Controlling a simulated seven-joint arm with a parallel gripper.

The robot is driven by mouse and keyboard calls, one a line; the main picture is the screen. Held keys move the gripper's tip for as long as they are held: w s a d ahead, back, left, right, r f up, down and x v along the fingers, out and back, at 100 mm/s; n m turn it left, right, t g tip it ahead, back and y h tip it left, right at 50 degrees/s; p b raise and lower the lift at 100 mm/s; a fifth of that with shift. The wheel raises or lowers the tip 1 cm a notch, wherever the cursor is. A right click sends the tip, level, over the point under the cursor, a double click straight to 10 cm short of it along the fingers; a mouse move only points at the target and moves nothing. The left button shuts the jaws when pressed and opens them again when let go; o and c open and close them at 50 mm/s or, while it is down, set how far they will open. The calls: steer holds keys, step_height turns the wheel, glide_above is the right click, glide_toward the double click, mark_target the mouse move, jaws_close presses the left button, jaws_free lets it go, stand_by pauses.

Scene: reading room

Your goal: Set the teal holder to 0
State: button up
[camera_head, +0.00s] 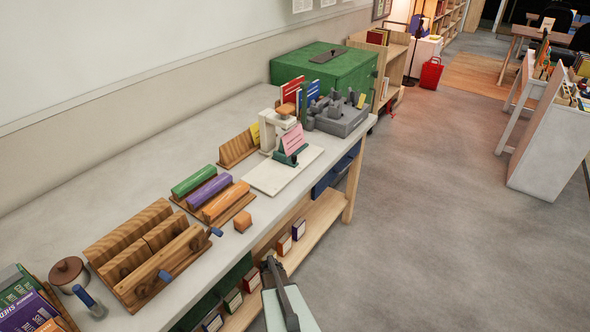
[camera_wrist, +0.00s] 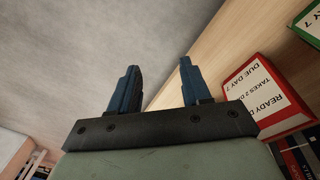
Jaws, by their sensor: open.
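The teal holder (camera_head: 290,157) stands on a pale board (camera_head: 270,182) at the far half of the counter. A pink card (camera_head: 292,140) with printed lines leans in it. Any number or setting on the holder is too small to read. My gripper (camera_head: 271,266) is low in front of the counter's edge, beside the lower shelf, well apart from the holder. In the wrist view my gripper (camera_wrist: 158,66) has its two blue fingers spread with nothing between them. The holder is not in the wrist view.
Behind the holder stand a cream stand (camera_head: 276,130), a grey device (camera_head: 342,115) and a green cabinet (camera_head: 325,68). Nearer are wooden racks with coloured rolls (camera_head: 215,195) and an orange cube (camera_head: 243,220). A red labelled box (camera_wrist: 262,92) is right of the fingers.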

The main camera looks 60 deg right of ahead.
steer(key=s+d+m+h, duration=0.1)
steer(key=s+d+m, duration=0.15)
steer(key=d, duration=0.85)
steer(key=s+d+m+h, duration=0.1)
steer(key=s+d, duration=0.3)
steer(key=d, duration=0.6)
steer(key=s+d+m+h, duration=0.2)
steer(key=s+d, duration=0.1)
steer(key=d, duration=0.8)
steer(key=s+d+r, duration=0.6)
steer(key=d+r, duration=0.5)
steer(key=d, duration=0.1)
step_height(320, 180, up, 57)
steer(key=n+t+y, duration=0.4)
steer(key=n+t, duration=0.1)
steer(key=n, duration=0.7)
glide_above(294, 156)
steer(key=s+a, duration=0.2)
steer(key=s, duration=0.3)
steer(key=shift+m, duration=0.25)
steer(key=x, duration=1.3)
steer(key=shift+s+d+f, duration=0.2)
steer(key=shift+s, duration=0.05)
